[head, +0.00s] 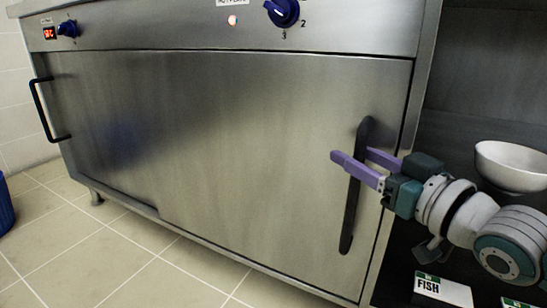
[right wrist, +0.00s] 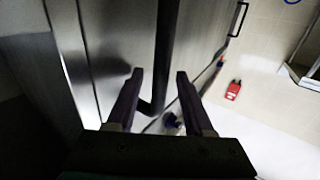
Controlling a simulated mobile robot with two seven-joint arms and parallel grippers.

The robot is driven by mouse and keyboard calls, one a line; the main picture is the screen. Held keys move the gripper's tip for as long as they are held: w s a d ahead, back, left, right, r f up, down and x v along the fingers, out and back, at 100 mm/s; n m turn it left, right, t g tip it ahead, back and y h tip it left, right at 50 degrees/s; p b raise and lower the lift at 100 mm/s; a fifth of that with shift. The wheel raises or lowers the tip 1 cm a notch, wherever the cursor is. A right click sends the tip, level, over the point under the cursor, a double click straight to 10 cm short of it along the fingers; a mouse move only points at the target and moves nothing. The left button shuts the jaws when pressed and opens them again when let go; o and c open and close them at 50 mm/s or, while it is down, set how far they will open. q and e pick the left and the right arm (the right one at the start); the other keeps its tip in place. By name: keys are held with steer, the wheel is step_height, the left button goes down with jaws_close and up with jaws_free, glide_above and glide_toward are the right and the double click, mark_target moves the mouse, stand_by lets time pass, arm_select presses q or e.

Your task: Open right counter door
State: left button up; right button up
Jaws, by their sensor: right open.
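The right counter door (head: 270,150) is a brushed steel panel and looks closed. Its long black vertical handle (head: 351,215) is near the panel's right edge. My right gripper (head: 350,156) is at the upper-middle part of this handle, with its purple fingers open on either side of the bar. In the right wrist view the handle (right wrist: 165,60) runs between the two open fingers (right wrist: 158,90). I cannot tell whether either finger touches it. The left door (head: 105,125) also looks closed, with a black handle (head: 40,110) at the far left. My left gripper is not in view.
Blue knobs (head: 283,11) and a lit indicator sit on the panel above the doors. A white bowl (head: 512,165) and a box marked FISH (head: 441,291) are at the right, near my arm. The tiled floor (head: 120,262) in front is clear. A blue bin (head: 4,208) stands at the far left.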

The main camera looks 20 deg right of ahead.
jaws_close()
stand_by(0.4)
stand_by(1.0)
